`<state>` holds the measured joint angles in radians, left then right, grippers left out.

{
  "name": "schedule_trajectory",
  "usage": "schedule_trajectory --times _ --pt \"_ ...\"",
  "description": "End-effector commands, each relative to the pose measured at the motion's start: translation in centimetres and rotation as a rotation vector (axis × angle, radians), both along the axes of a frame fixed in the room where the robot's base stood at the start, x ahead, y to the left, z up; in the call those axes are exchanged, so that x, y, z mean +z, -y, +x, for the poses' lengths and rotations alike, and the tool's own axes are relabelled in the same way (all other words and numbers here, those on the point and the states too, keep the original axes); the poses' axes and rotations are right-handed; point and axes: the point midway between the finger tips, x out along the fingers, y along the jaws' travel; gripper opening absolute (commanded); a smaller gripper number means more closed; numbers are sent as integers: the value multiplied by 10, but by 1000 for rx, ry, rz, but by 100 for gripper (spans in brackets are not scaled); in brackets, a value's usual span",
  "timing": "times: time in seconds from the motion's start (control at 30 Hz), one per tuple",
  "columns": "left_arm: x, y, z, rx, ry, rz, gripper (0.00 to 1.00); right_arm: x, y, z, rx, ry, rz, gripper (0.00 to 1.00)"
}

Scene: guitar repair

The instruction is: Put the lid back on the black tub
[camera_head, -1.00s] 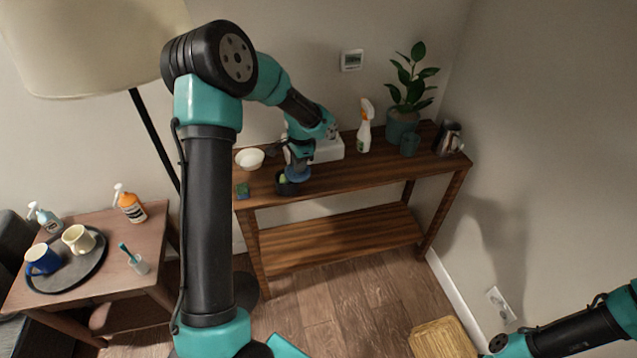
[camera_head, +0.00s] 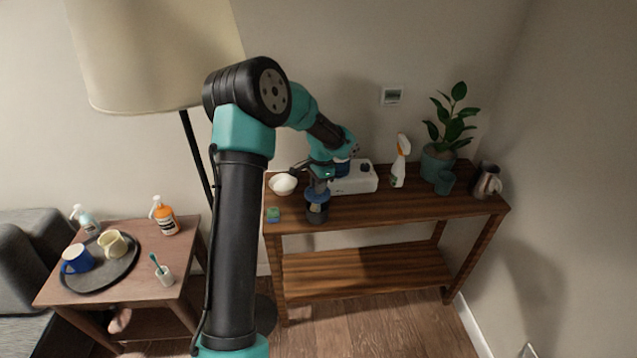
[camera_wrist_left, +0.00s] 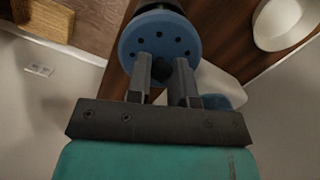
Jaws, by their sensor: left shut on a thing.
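My left gripper (camera_head: 318,177) is above the front left part of the wooden console table, fingers pointing down. It is shut on the dark knob of the blue lid (camera_head: 318,195). In the left wrist view the lid (camera_wrist_left: 142,42) is a blue disc with a ring of small holes, and the fingers pinch its knob. The black tub (camera_head: 317,214) stands on the table near the front edge, directly under the lid. I cannot tell whether the lid touches the rim. The tub's inside is hidden. My right gripper is not in view.
On the console table (camera_head: 400,209), a white bowl (camera_head: 283,185) and a sponge (camera_head: 273,215) are left of the tub. A white box (camera_head: 352,180), spray bottle (camera_head: 400,163), plant pot (camera_head: 437,162) and metal jug (camera_head: 487,181) stand to the right. A lamp stands left.

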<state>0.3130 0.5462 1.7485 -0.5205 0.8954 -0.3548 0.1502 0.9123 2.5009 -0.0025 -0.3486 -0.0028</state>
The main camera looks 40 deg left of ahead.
Motion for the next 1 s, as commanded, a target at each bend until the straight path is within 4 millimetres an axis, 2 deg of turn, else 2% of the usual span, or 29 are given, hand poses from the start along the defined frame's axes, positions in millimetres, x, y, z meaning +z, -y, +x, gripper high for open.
schedule_trajectory --times 0.6,1.0 --pt "-45 0 0 -1 0 0 0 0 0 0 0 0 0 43" --pt "-50 0 0 0 0 0 0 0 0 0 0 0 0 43"
